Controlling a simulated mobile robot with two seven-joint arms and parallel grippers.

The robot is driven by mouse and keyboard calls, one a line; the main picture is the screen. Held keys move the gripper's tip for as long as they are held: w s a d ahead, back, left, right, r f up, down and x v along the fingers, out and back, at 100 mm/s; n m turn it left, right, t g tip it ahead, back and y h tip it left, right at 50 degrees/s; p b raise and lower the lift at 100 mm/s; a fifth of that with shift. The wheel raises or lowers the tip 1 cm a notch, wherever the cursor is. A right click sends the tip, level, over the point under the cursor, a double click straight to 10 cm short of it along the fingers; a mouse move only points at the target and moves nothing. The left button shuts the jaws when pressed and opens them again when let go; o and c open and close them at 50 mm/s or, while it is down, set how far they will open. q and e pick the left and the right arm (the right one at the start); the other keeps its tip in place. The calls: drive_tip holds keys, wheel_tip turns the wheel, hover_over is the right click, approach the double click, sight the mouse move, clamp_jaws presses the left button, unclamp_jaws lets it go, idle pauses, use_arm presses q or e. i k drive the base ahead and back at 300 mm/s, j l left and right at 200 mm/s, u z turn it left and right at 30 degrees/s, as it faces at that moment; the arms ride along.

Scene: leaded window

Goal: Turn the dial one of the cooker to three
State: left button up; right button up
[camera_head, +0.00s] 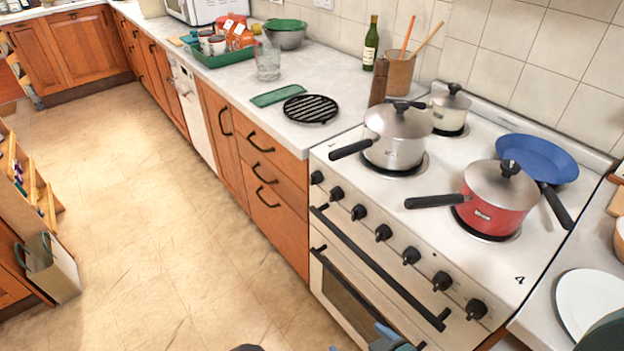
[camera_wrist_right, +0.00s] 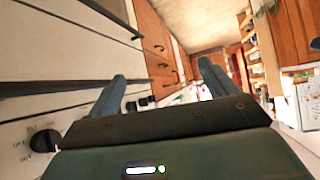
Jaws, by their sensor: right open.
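The white cooker (camera_head: 330,160) stands at the right in the head view, with a row of several black dials along its front. The dial at the far left end (camera_head: 317,177) and the one at the near right end (camera_head: 476,309) are clear; I cannot read which is dial one. My right gripper (camera_wrist_right: 163,85) is open and empty in the wrist view. Its blue-grey fingers show in part at the bottom of the head view (camera_head: 385,340), in front of the cooker. A large dial (camera_wrist_right: 43,143) with small markings is left of the fingers, apart from them. My left gripper is not seen.
A grey pot (camera_head: 395,145), a red pan (camera_head: 492,205), a cream pot (camera_head: 449,112) and a blue frying pan (camera_head: 540,157) stand on the hob. The oven's long black handle (camera_head: 370,265) runs below the dials. The floor (camera_head: 150,240) at the left is open.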

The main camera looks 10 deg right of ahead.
sight(316, 177)
drive_tip(key=j+z, duration=0.1)
drive_tip(key=z, duration=0.4)
drive_tip(key=j+z, duration=0.1)
drive_tip(key=z, duration=0.35)
drive_tip(key=j+z, duration=0.1)
drive_tip(key=z, duration=0.4)
drive_tip(key=k+z, duration=0.1)
drive_tip(key=z, duration=0.4)
drive_tip(key=k+j, duration=0.65)
drive_tip(key=i+j, duration=0.15)
drive_tip(key=i, duration=0.45)
